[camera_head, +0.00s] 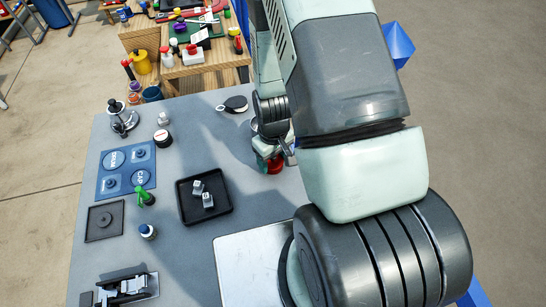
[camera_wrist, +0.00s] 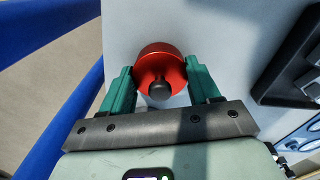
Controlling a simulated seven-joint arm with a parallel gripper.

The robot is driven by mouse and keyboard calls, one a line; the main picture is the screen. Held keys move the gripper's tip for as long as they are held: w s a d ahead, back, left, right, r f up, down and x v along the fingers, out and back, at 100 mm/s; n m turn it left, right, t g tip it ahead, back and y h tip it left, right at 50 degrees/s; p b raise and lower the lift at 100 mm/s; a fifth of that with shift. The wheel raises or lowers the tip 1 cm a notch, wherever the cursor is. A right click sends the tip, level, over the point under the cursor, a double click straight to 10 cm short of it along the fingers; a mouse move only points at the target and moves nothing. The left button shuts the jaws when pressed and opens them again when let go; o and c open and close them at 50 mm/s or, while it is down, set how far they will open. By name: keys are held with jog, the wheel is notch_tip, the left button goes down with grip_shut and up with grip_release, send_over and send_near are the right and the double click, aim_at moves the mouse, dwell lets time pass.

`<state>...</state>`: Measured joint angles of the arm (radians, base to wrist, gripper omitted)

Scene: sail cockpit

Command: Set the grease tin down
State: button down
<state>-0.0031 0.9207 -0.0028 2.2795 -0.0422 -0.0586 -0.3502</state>
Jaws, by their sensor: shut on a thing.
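The grease tin, a round red tin with a black knob on top, is between my two green fingers in the wrist view (camera_wrist: 176,57). My gripper (camera_wrist: 159,76) is shut on it, one finger against each side. In the head view the tin shows as a small red patch (camera_head: 270,163) low under my wrist, over the grey table's right part. My arm and gripper hide much of it there. I cannot tell whether its base touches the table.
The grey table (camera_head: 235,145) is bare just left of the tin. A black tray (camera_head: 183,214) with two grey cubes lies further left, beyond it a blue mat (camera_head: 142,179). A dark oval object (camera_head: 234,104) lies behind. A cluttered wooden bench (camera_head: 218,75) stands at the back.

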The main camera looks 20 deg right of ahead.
jog(key=shift+c, duration=1.2)
grip_release()
jog(key=shift+f, duration=0.15)
notch_tip(320, 180, up, 30)
jog(key=s+m+t, duration=0.1)
jog(key=m+t, duration=0.1)
jog(key=t, duration=0.1)
jog(key=s+r+m+t, duration=0.2)
jog(key=s+r, duration=1)
jog(key=r, duration=0.1)
jog(key=shift+a+r+t, duration=0.25)
jog(key=shift+t, duration=0.05)
